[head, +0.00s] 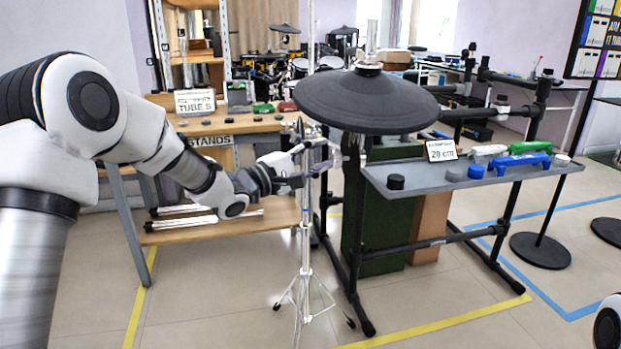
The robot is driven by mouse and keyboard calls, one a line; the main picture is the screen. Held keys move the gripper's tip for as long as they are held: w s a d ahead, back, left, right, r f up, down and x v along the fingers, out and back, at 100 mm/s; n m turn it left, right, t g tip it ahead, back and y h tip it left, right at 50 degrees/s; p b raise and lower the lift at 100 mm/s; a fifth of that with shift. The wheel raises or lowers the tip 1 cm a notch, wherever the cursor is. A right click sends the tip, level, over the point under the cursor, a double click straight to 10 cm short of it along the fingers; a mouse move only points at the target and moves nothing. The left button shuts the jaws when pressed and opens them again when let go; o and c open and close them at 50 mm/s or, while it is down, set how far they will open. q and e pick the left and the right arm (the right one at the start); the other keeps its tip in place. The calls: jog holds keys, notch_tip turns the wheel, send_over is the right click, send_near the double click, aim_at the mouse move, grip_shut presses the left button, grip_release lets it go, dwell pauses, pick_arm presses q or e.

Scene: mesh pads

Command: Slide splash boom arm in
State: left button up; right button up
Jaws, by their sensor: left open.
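A chrome cymbal stand (306,245) stands upright on a tripod base in the middle of the floor. A thin vertical rod (311,30) rises above it; I cannot tell whether this is the splash boom arm. A large black cymbal pad (365,102) sits just right of the rod, near the rack. My left gripper (318,164) reaches in from the left, open, with its fingers at the stand's upper section. I cannot tell whether the fingers touch it. The fittings there are small and partly hidden by the gripper. My right gripper is out of view.
A grey shelf (430,183) on a black tube rack holds a black cap, blue and green parts and a "20 cm" card. A wooden bench (225,122) with a "TUBES" sign is behind my left arm. A round black base (540,250) stands right.

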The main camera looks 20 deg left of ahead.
aim_at(338, 146)
pick_arm(q)
jog(key=b+x, duration=0.1)
jog(key=x, duration=0.4)
jog(key=shift+w+d+f, duration=0.1)
jog(key=shift+w+d, duration=0.1)
jog(key=shift+w, duration=0.05)
grip_shut()
jog(key=shift+w+a+p, duration=0.1)
jog(key=shift+p, duration=0.2)
jog(key=w+a+p, duration=0.1)
jog(key=w+p, duration=0.1)
jog(key=w+a+p, duration=0.2)
jog(key=p, duration=0.1)
jog(key=w+a+f+p, duration=0.1)
jog(key=w+p, duration=0.1)
jog(key=p, duration=0.1)
jog(key=shift+w+a, duration=0.35)
jog(key=shift+w, duration=0.05)
jog(key=c, duration=0.5)
grip_release()
jog(key=shift+w+a+f, duration=0.1)
jog(key=shift+w+f, duration=0.05)
jog(key=shift+w, duration=0.05)
jog(key=o, duration=0.5)
jog(key=shift+f, duration=0.1)
